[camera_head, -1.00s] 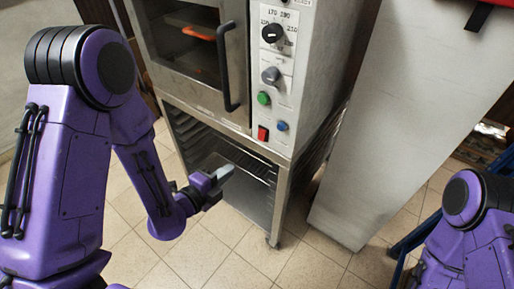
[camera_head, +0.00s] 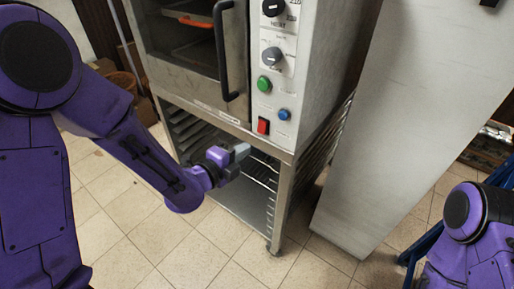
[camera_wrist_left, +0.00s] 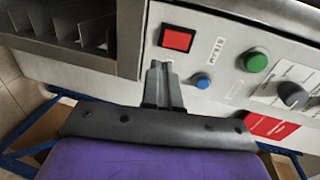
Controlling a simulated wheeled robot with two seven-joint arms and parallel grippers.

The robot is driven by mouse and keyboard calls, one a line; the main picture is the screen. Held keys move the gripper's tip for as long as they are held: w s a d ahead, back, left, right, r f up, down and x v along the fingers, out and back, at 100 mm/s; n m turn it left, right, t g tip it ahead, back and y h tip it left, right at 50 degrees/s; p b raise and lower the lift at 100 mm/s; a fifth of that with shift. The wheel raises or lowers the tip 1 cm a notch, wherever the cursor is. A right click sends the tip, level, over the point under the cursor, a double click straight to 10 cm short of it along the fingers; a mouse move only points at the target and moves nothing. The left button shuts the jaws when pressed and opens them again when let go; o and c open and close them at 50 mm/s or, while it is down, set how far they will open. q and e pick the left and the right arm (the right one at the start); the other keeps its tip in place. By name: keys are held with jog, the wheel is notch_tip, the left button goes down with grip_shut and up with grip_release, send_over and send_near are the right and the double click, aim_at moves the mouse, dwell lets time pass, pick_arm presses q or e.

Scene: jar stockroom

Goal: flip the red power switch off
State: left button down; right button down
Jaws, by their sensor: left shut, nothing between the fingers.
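The red power switch (camera_head: 263,126) is a small red rocker low on the oven's control panel, left of the blue button. In the left wrist view the red switch (camera_wrist_left: 177,39) shows near the top, just beyond my fingertips. My left gripper (camera_head: 241,151) is below and left of the switch in the head view, with its fingers shut and empty. In the left wrist view the shut fingers (camera_wrist_left: 160,68) point up toward the switch; I cannot tell whether they touch the panel. My right gripper is outside the views; only part of my right arm shows.
The steel oven (camera_head: 318,60) has a black door handle (camera_head: 229,50) left of the panel. A green button (camera_head: 264,84), a blue button (camera_head: 284,114) and black knobs are close to the switch. An open rack (camera_head: 250,205) is below. A grey panel (camera_head: 400,120) stands at right.

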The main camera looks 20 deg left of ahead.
aim_at(262, 127)
pick_arm(q)
jog(key=p+x, duration=0.1)
jog(key=x, duration=0.6)
jog(key=shift+r, duration=0.15)
